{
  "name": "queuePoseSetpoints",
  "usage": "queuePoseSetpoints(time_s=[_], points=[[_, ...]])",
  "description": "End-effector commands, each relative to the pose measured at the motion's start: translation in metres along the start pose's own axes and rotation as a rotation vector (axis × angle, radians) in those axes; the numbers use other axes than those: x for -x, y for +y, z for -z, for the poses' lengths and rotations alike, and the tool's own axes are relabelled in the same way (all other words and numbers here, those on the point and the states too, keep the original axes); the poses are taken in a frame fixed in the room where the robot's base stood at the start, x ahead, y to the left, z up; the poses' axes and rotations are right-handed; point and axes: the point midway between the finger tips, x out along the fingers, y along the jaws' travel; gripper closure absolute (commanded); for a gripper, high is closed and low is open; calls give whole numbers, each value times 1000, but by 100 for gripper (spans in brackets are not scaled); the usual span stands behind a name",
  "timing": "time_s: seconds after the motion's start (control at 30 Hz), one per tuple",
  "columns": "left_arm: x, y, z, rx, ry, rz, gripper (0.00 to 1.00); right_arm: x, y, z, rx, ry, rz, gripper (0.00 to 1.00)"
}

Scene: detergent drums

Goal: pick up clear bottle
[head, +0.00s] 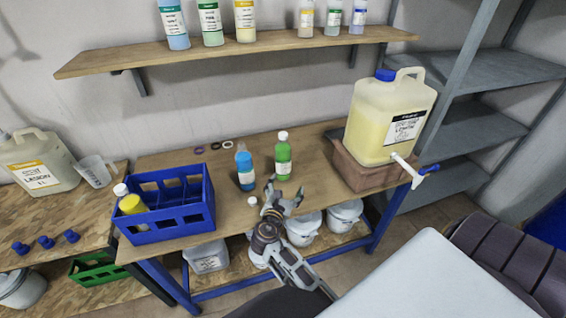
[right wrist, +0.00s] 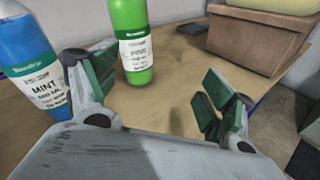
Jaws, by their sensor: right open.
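A blue bottle (head: 245,168) and a green bottle (head: 283,160) with a white cap stand upright on the wooden table. In the right wrist view the blue bottle (right wrist: 35,70) is at the left edge and the green bottle (right wrist: 134,45) is just beyond the left finger. Which one is the clear bottle, I cannot tell; neither looks colourless. My right gripper (head: 285,194) is open and empty at the table's front edge, in front of the green bottle. Its fingers (right wrist: 150,90) are spread wide in the wrist view. My left gripper is not in view.
A blue crate (head: 180,219) holding a yellow bottle (head: 131,205) stands left. A large yellow jug (head: 370,120) with a tap sits on a brown block (head: 360,178) at right. A small white cap (head: 252,201) lies near the front edge. A wall shelf (head: 210,52) holds several bottles.

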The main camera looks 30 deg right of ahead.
Motion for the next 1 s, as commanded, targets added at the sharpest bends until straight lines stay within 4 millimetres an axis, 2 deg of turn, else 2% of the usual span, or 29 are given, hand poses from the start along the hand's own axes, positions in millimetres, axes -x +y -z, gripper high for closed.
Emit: queuePoseSetpoints(time_s=[0.1, 0.3, 0.77, 1.0], points=[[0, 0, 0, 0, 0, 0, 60, -1, 18, -4, 151, -60, -43, 17], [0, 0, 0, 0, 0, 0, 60, 0, 37, -6, 315, -125, -84, 17], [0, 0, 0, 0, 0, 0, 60, -1, 40, -7, 345, -139, -90, 17], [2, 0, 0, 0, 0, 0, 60, -16, 42, -10, 345, -139, -89, 17]])
